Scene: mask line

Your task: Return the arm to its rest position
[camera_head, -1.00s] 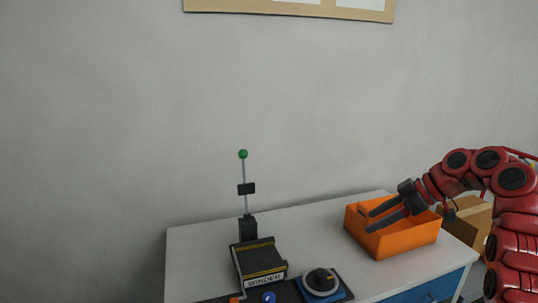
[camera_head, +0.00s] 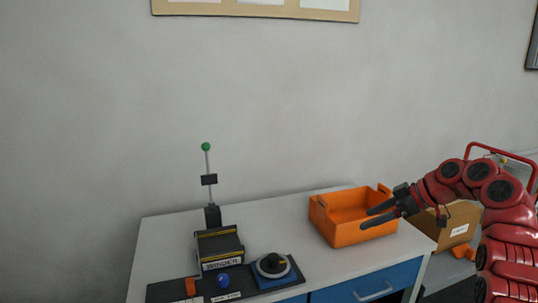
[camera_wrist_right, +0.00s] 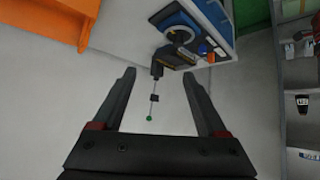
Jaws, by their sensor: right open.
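My right arm comes in from the right in the head view. Its gripper (camera_head: 378,216) is open, with the fingers pointing left at the right side of the orange box (camera_head: 347,237). Whether the fingertips are over the box or in front of its rim I cannot tell. In the right wrist view the gripper (camera_wrist_right: 160,85) shows its two fingers wide apart with nothing between them but the distant background. The orange box (camera_wrist_right: 50,22) shows there at the upper left. My left gripper is not in view.
A white table (camera_head: 170,240) with blue drawers (camera_head: 375,285) carries a black machine (camera_head: 220,248) with a thin green-tipped post (camera_head: 206,160), and a round dial unit (camera_head: 272,267). A cardboard box (camera_head: 455,232) stands behind my right arm. A wall rises behind the table.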

